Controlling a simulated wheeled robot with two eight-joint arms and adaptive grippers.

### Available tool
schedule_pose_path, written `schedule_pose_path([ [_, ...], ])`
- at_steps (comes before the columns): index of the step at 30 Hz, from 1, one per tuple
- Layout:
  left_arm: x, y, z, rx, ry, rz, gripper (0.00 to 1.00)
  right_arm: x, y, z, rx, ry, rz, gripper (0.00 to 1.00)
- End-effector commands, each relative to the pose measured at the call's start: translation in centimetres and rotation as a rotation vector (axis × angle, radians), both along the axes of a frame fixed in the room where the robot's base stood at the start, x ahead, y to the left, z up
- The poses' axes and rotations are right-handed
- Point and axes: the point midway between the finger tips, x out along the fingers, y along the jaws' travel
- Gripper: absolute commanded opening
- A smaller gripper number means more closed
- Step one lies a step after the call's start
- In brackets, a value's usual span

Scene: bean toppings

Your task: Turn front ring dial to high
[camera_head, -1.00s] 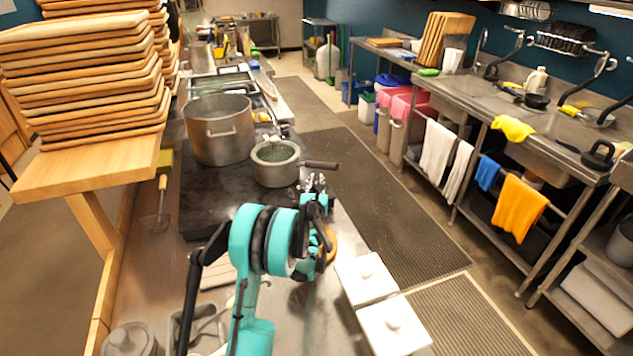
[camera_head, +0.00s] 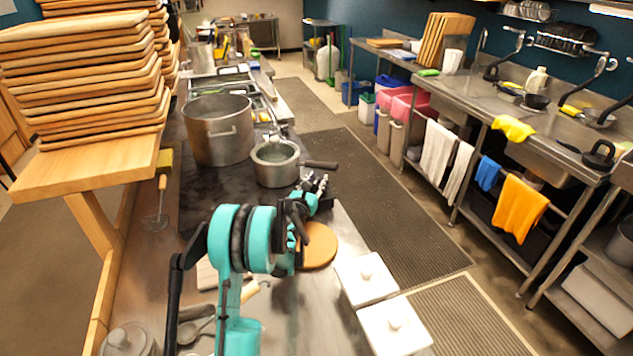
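The dark cooktop (camera_head: 203,195) is on the counter in the head view, with a large steel pot (camera_head: 215,140) at its far left. A smaller pot (camera_head: 275,170) with a dark handle stands near its right edge. I cannot make out the front ring dial; the cooktop's right-hand side is partly hidden by my arm and the handle. My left gripper (camera_head: 317,183) is beside the cooktop's right edge, just below the small pot's handle. Its fingers are small and seen from behind, so I cannot tell whether they are open or shut. My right gripper is not in view.
A round wooden board (camera_head: 318,246) lies on the counter right of my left arm. Two white lidded containers (camera_head: 366,277) stand at the front right. Stacked wooden trays (camera_head: 85,75) rise at the left.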

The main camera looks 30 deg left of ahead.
Motion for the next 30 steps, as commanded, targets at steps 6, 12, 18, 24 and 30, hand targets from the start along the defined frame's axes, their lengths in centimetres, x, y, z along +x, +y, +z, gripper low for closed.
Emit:
schedule_pose_path([
  [6, 0.0, 0.0, 0.0, 0.000, 0.000, 0.000, 0.34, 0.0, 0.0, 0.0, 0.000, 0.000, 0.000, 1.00],
  [12, 0.1, -0.1, 0.0, 0.000, 0.000, 0.035, 0.34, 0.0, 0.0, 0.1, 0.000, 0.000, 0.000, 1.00],
  [18, 0.2, -0.3, 0.0, 0.001, 0.000, 0.175, 0.34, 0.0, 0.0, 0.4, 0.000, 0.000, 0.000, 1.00],
  [24, -2.0, -1.0, 0.2, 0.000, 0.001, 0.283, 0.34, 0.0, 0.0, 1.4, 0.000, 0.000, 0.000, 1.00],
  [30, -5.8, -3.0, 0.2, 0.001, 0.000, 0.280, 0.34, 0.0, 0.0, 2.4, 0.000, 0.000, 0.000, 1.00],
])
